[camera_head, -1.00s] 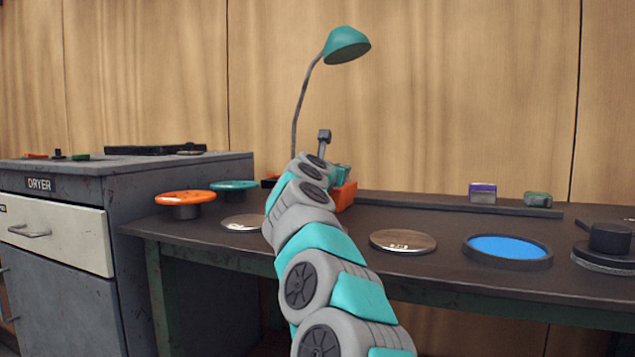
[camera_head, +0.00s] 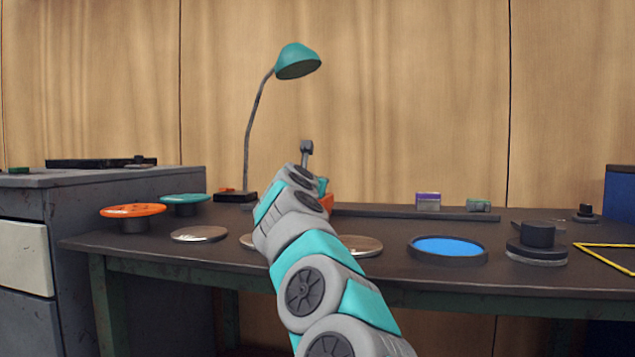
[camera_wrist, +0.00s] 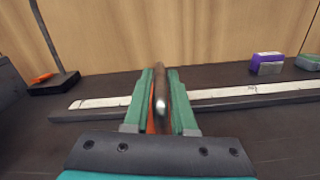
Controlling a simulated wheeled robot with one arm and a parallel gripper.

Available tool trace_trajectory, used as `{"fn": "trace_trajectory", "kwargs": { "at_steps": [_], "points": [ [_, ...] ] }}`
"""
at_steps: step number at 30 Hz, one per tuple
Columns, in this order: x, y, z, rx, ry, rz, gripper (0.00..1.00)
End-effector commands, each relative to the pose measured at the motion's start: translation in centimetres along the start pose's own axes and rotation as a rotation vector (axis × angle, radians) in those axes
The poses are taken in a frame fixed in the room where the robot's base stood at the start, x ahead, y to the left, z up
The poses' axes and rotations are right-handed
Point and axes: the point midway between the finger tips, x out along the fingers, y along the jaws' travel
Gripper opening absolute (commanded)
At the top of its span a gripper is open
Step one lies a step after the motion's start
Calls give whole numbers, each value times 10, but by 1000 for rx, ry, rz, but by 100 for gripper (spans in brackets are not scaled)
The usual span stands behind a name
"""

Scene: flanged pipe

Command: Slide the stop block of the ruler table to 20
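The stop block is orange (camera_head: 327,202) with a grey upright post (camera_head: 307,155). It sits at the ruler table, a long dark rail (camera_head: 410,212) with a pale scale strip (camera_wrist: 100,102) on top. In the wrist view my gripper (camera_wrist: 160,90) has its green fingers on both sides of the post (camera_wrist: 161,88), with a little orange between them, and looks shut on the stop block. In the head view my arm hides most of the block and the fingers. The scale numbers are too small to read.
A purple box (camera_head: 428,201) and a green item (camera_head: 478,205) stand behind the rail's right part. A teal lamp (camera_head: 297,62) stands to the left.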

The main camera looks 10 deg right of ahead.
Motion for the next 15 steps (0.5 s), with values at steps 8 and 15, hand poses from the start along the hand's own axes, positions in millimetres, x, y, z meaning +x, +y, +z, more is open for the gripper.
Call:
{"fn": "trace_trajectory", "kwargs": {
  "at_steps": [8,15],
  "points": [
    [0,0,1,0,-1,0,47],
    [-2,0,0,0,-2,1,47]
  ]
}}
